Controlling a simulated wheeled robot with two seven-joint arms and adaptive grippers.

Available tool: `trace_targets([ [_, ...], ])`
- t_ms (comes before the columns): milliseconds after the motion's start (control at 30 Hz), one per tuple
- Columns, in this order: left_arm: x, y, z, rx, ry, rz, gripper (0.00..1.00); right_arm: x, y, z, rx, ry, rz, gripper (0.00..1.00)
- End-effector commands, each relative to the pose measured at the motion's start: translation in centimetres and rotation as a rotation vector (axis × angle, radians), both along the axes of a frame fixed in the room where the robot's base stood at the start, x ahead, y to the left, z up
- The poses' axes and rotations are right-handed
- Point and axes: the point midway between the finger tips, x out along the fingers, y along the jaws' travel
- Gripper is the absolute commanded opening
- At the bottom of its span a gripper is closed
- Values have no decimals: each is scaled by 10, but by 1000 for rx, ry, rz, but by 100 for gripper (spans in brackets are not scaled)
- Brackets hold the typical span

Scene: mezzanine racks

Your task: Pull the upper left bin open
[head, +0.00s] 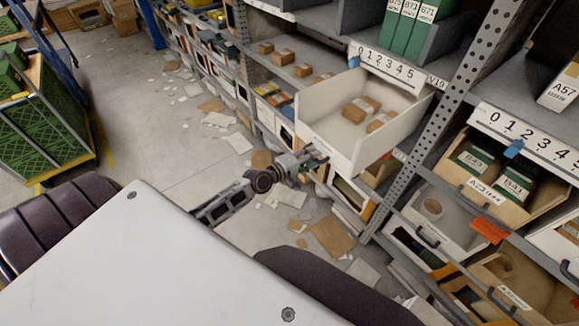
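The upper left bin (338,140) is a white open-topped bin on the rack. It sticks out of its shelf into the aisle, with several small brown packages (360,109) inside. My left gripper (314,160) is at the lower part of the bin's front, seen from behind and above. Its fingertips are small and partly lost against the bin front, so I cannot tell whether they are closed on a handle. My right gripper is not in view.
A perforated grey rack upright (440,118) stands right of the bin. Beyond it are tan bins (515,207) with dark green boxes. Papers and flattened cardboard (333,238) litter the aisle floor. A cart with green crates (45,125) stands at the left.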

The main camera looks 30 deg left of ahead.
Motion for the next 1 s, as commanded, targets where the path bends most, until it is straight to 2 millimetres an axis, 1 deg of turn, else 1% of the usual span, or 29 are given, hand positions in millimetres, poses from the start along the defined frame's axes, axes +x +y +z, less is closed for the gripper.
trace_targets([
  [300,-23,9,5,1,0,0,35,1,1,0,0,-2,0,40],
  [1000,-70,26,16,3,1,0,35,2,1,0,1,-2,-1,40],
])
